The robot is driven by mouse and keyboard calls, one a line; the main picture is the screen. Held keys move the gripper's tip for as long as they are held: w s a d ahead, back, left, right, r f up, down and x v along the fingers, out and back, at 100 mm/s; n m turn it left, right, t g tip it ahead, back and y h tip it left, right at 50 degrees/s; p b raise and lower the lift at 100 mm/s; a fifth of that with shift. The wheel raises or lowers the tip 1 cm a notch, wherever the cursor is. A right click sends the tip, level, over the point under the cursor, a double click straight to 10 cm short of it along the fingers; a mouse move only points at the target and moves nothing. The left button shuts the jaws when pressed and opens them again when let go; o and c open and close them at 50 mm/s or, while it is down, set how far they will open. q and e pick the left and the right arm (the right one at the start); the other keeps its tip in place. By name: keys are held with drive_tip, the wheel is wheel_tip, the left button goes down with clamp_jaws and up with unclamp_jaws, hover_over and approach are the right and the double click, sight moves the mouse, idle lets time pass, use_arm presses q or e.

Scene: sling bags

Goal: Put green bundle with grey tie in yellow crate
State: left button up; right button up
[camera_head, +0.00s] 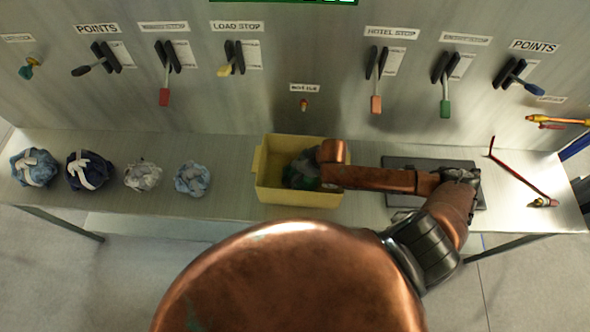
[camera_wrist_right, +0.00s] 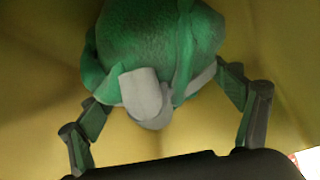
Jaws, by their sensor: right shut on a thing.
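The green bundle with the grey tie (camera_wrist_right: 150,40) fills the upper middle of the right wrist view. In the head view the green bundle (camera_head: 300,172) shows inside the yellow crate (camera_head: 262,180), partly hidden by my right arm. My right gripper (camera_wrist_right: 165,95) has a finger on each side of the bundle and is shut on it. The crate's yellow walls surround the bundle in the wrist view. I cannot tell whether the bundle touches the crate's floor. My left gripper is not in view.
Several other bundles stand in a row on the bench left of the crate: a blue-grey one (camera_head: 35,167), a dark blue one (camera_head: 88,171), a whitish one (camera_head: 143,176) and a light blue one (camera_head: 192,179). A dark tray (camera_head: 400,163) and a red rod (camera_head: 520,172) lie to the right. A lever panel (camera_head: 220,100) stands behind.

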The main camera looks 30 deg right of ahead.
drive_tip(key=o, duration=1.7)
drive_tip(key=v, duration=1)
drive_tip(key=shift+d+r, duration=0.2)
drive_tip(key=shift+r, duration=0.2)
drive_tip(key=shift+s+r, duration=0.3)
drive_tip(key=shift+r, duration=0.2)
drive_tip(key=shift+w, duration=0.1)
